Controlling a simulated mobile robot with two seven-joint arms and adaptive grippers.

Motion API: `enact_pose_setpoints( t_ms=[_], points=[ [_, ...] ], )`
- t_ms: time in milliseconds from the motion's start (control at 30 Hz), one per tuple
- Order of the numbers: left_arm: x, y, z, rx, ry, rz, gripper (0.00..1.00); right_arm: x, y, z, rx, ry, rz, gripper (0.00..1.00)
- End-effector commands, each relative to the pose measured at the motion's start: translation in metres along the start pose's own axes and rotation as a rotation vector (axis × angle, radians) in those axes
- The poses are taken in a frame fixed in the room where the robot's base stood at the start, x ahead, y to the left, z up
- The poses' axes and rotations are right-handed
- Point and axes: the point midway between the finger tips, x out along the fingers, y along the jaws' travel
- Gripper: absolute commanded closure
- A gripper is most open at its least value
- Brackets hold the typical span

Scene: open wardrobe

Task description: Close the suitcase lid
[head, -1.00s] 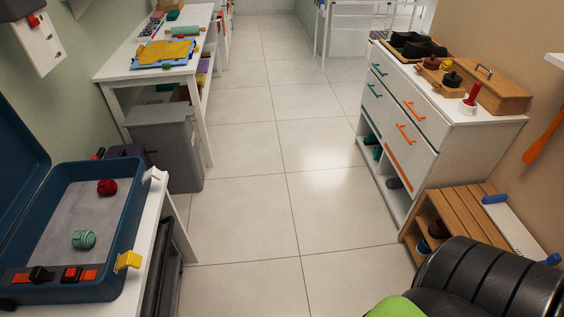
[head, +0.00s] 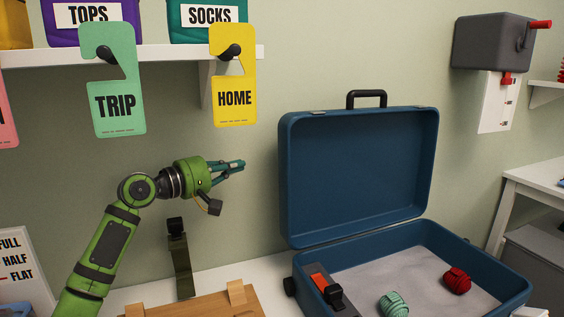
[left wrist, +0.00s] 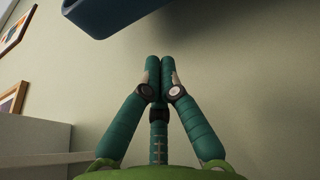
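The blue suitcase (head: 470,252) stands open on a white surface at the right of the head view. Its lid (head: 358,172) is upright, with a black handle (head: 366,95) on top. A rolled green item (head: 394,304) and a rolled red item (head: 457,280) lie in the base. My left gripper (head: 236,166) is left of the lid, apart from it, pointing right. The left wrist view shows its fingers (left wrist: 160,62) together with nothing seen between them. A blue edge, apparently the lid (left wrist: 120,14), shows at the top there. My right gripper is not in view.
A wall shelf (head: 160,55) above my left arm carries bins. A green TRIP tag (head: 114,104) and a yellow HOME tag (head: 235,98) hang from it. A dark upright post (head: 181,262) and a wooden board (head: 205,303) are below the gripper. A grey box (head: 490,42) is on the wall.

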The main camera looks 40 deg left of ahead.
Motion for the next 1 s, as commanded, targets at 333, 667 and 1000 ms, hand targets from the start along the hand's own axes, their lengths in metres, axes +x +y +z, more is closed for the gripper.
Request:
enact_pose_setpoints(
  t_ms=[333,667,1000],
  points=[
    [0.029,0.001,0.001,0.0,-0.002,-0.002,1.0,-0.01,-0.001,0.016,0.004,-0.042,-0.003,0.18],
    [0.08,0.001,0.001,-0.002,-0.002,0.0,1.0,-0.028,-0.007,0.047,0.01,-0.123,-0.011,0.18],
    [0.101,-0.003,0.001,0.0,-0.002,-0.004,1.0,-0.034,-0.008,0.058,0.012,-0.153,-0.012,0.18]
  ],
)
